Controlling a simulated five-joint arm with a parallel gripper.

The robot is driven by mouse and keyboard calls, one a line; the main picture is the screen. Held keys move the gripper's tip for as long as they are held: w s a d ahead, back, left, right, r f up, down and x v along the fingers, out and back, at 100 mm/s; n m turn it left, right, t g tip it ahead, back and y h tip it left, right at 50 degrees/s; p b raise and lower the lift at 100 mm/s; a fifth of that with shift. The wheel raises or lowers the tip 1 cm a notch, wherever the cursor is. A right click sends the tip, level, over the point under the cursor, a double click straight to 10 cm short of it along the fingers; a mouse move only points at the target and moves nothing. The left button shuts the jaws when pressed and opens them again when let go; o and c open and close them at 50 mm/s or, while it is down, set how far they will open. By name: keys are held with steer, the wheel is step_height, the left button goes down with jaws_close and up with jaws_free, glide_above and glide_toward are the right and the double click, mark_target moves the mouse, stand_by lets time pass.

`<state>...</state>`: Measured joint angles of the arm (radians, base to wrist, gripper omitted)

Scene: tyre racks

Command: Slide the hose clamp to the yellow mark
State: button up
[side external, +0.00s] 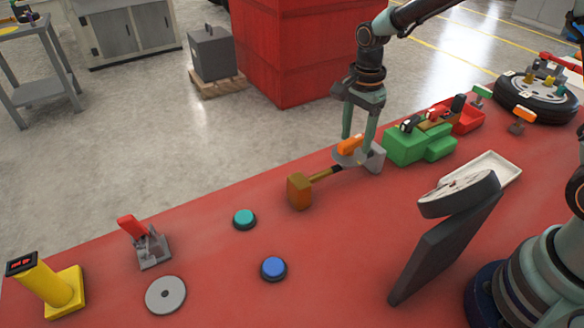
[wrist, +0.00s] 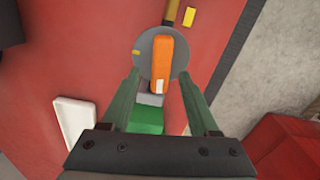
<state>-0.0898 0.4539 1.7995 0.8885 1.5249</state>
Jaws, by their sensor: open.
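My gripper (side external: 358,144) is open, pointing down over an orange piece (side external: 350,144) above a grey round plate (side external: 342,158). In the wrist view, my gripper (wrist: 160,75) has one finger on each side of the orange piece (wrist: 162,58), with a gap on both sides. The orange piece lies lengthwise over the grey disc (wrist: 147,47). A small yellow mark (wrist: 136,52) shows at the disc's left edge, and a separate yellow block (wrist: 189,17) lies beyond it to the right. I cannot tell for certain which part is the hose clamp.
A mallet (side external: 299,190) lies beside the plate, its handle towards it. A green bin (side external: 404,148) and a white tray (side external: 492,170) stand to the right. Teal (side external: 244,218) and blue (side external: 273,267) buttons sit nearer the front. The red bench around them is mostly clear.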

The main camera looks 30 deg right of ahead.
steer(key=shift+f, duration=0.65)
jaws_close()
steer(key=shift+a, duration=2.8)
steer(key=shift+r, duration=0.1)
jaws_free()
steer(key=shift+r, duration=0.1)
